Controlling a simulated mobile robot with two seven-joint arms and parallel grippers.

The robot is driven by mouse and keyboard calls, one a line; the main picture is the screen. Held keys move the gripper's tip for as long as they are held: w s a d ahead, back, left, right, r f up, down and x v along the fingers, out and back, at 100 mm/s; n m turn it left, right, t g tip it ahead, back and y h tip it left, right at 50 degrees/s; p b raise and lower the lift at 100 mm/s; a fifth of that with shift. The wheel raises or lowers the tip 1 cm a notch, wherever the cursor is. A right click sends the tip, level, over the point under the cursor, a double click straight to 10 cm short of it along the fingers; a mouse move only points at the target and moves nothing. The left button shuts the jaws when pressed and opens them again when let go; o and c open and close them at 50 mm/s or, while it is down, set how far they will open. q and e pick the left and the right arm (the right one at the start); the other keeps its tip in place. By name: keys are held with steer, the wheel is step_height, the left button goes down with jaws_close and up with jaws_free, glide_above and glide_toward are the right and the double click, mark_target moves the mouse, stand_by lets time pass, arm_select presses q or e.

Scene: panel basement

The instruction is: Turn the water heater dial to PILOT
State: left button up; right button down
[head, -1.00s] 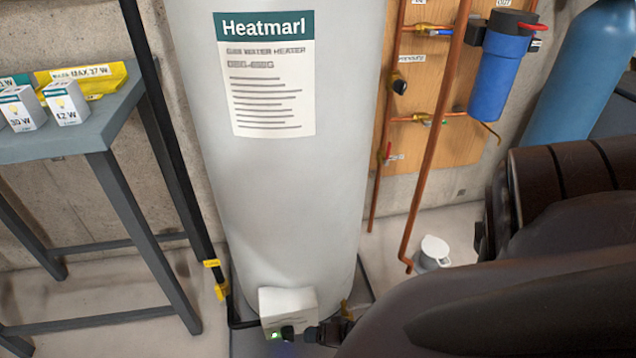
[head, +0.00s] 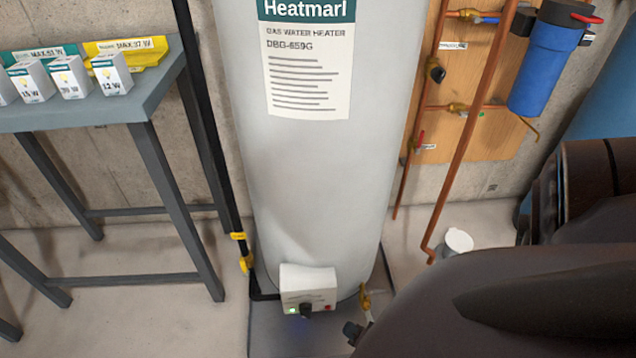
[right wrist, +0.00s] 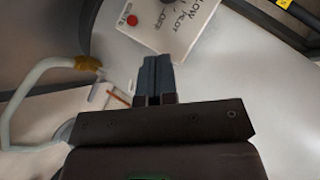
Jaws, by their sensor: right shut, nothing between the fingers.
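The water heater (head: 310,190) is a tall white tank. Low on its front is a white control box (head: 308,280) with a dark dial (head: 306,311), a lit green lamp (head: 291,311) and a red button (head: 327,307). The dial's setting is too small to read. My right gripper (head: 351,330) is shut and empty, right of the box and apart from the dial. My left gripper is not in view.
A yellow-handled gas valve (head: 245,262) on the black pipe is left of the box. A brass drain valve (head: 365,297) is at the tank's right. A grey table (head: 150,100) with bulb boxes stands left. Copper pipes (head: 465,150) and a white cup (head: 458,243) are right.

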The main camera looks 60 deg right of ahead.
steer(key=b, duration=0.4)
glide_toward(310, 313)
steer(key=w+d+f, duration=0.1)
steer(key=w+d, duration=0.2)
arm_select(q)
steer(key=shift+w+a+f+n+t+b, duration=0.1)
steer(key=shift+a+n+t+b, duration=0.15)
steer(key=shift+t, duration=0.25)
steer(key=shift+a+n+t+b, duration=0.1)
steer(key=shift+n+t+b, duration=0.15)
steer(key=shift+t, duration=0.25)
arm_select(e)
steer(key=w+a+f, duration=0.1)
steer(key=w+f, duration=0.1)
steer(key=shift+w+a+n, duration=0.3)
steer(key=shift+a, duration=0.1)
steer(key=shift+s+f, duration=0.1)
steer(key=shift+s, duration=0.05)
